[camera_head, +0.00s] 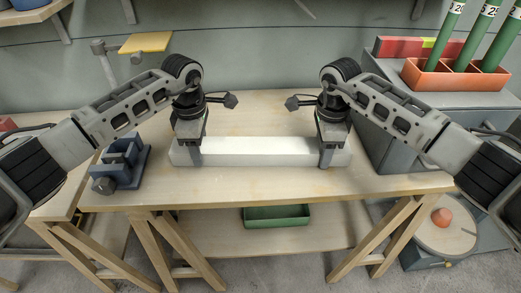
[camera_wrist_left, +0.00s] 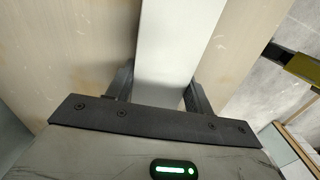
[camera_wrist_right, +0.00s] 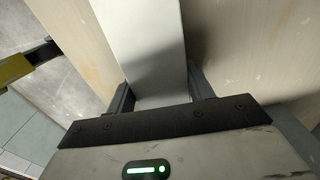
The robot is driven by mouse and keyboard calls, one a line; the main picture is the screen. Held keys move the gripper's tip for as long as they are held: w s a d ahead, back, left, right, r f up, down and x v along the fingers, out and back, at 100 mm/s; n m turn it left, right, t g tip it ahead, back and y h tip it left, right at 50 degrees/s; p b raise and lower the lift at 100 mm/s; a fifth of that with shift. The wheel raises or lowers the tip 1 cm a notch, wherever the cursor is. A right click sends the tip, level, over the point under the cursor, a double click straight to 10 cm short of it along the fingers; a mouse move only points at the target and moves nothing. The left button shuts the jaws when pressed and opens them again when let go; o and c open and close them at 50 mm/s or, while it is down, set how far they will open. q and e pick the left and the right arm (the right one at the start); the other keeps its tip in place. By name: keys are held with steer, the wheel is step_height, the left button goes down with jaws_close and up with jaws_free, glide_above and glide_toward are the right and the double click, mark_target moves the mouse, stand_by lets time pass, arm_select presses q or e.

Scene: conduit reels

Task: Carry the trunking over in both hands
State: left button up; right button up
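The trunking (camera_head: 260,152) is a long white bar lying left to right along the front of the wooden table. It also shows in the left wrist view (camera_wrist_left: 172,40) and the right wrist view (camera_wrist_right: 150,40). My left gripper (camera_head: 190,158) is near its left end, with a finger on each side, seemingly against the sides. My right gripper (camera_head: 327,158) holds the same pose near its right end. I cannot see any clear gap under the bar. The fingers' contact faces are hidden.
A blue-grey vise-like fixture (camera_head: 122,163) stands left of the trunking. A grey cabinet (camera_head: 395,135) on the right carries an orange holder (camera_head: 425,76) with green tubes. A green tray (camera_head: 277,216) sits on the shelf below. The tabletop behind the bar (camera_head: 262,112) is clear.

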arm_select(q)
steer(key=c, duration=0.5)
arm_select(e)
steer(key=c, duration=0.5)
arm_select(q)
steer(key=shift+o, duration=0.2)
steer(key=shift+r, duration=0.1)
